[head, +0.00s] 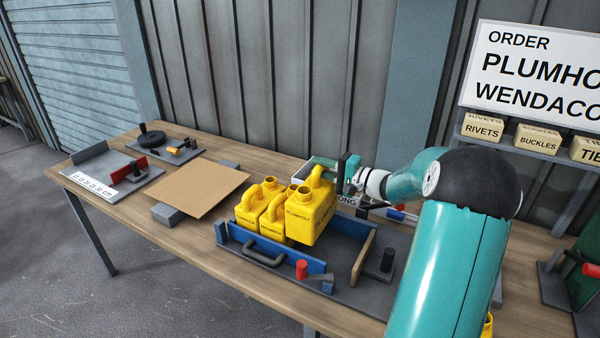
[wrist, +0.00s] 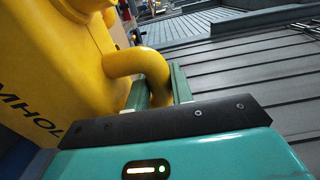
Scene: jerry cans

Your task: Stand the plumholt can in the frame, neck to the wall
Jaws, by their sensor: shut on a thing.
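The plumholt can (head: 305,213) is yellow, with its name printed in dark letters on its side. It fills the left of the wrist view (wrist: 45,85). My gripper (head: 345,172) is shut on its handle; in the wrist view the fingers (wrist: 160,88) close around the looped yellow handle. The can is held upright, at the right end of the blue frame (head: 270,246). I cannot tell whether its base touches anything. Two smaller yellow cans (head: 262,208) stand close to its left in the frame.
The frame has a dark handle and a red knob (head: 301,269) in front, and a wooden board (head: 363,257) at its right. A brown panel (head: 203,188) lies to the left. A corrugated wall is behind the bench. An order sign (head: 540,68) names PLUMHO and WENDACO, cut off.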

